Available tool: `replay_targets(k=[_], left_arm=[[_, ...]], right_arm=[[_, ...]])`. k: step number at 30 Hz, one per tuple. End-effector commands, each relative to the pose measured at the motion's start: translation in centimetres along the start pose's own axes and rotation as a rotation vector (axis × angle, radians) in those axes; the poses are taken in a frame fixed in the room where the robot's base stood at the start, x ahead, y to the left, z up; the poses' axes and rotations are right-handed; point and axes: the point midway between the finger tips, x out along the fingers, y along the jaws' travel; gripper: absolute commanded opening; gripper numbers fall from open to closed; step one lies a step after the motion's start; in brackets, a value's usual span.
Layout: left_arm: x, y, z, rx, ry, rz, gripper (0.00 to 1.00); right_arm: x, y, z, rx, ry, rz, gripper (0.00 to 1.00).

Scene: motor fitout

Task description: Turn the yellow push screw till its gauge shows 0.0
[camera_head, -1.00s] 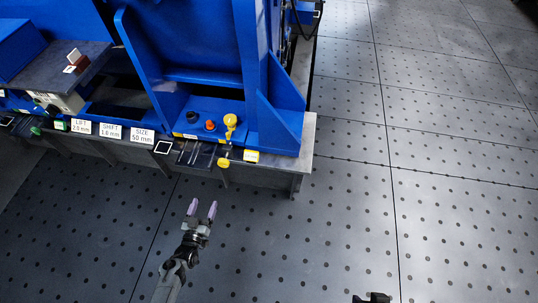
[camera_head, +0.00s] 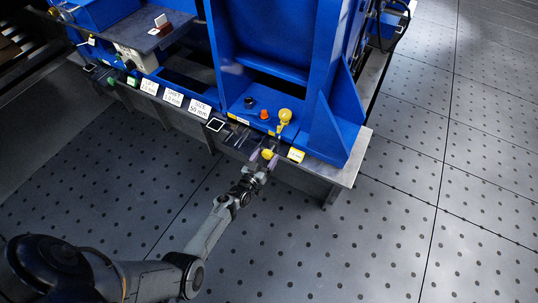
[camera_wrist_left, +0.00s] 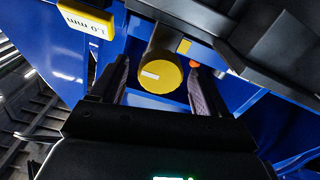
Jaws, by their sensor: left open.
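The yellow push screw shows as a round yellow knob (camera_head: 267,154) on the front edge of the blue machine, and it fills the middle of the left wrist view (camera_wrist_left: 160,76). My left gripper (camera_head: 263,159) is open, with one purple-grey finger on each side of the knob. In the left wrist view gaps show between the knob and both fingers. The yellow gauge (camera_head: 296,155) sits just right of the knob. My right gripper is out of view.
A taller yellow-topped part (camera_head: 285,116), an orange knob (camera_head: 264,115) and a black knob (camera_head: 249,102) stand on the ledge behind. White labels LIFT, SHIFT and SIZE (camera_head: 200,109) line the edge to the left. Dark floor in front is clear.

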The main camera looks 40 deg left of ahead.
Motion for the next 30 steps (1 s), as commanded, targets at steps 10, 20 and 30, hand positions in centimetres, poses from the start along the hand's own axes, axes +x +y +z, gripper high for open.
replay_targets(k=[10,20,30], left_arm=[[2.8,-0.1,0.1,0.000,0.000,-0.001,0.76],[2.9,-0.1,-0.1,0.000,0.000,-0.001,0.71],[2.9,-0.1,0.0,0.000,0.000,-0.001,0.21]], right_arm=[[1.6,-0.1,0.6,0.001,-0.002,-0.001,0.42],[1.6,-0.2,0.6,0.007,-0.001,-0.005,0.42],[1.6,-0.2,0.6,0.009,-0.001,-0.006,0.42]])
